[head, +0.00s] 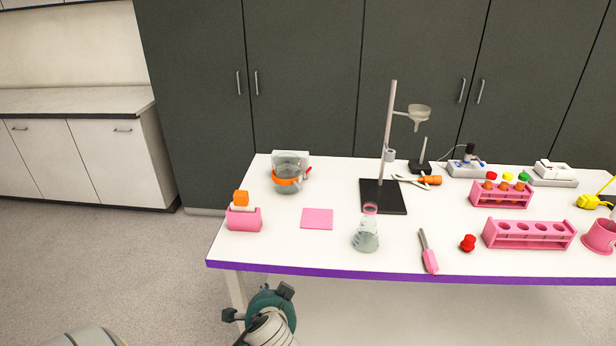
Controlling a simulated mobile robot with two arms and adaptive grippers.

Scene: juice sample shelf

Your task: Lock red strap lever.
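A red lever (308,171) sticks out on the right side of an orange strap (285,181). The strap runs around a clear rounded vessel (287,165) at the back left of the white table. The lever is small here, and I cannot tell its exact angle. My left gripper (257,302) is low in front of the table's front edge, well apart from the strap and lever. Its two dark fingers are spread and nothing shows between them. My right gripper is out of view.
A pink holder with an orange-capped item (243,217) stands front left of the vessel. A pink mat (317,219), flask (367,232) and stand with black base (383,197) are to its right. The table has a purple front edge (400,274).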

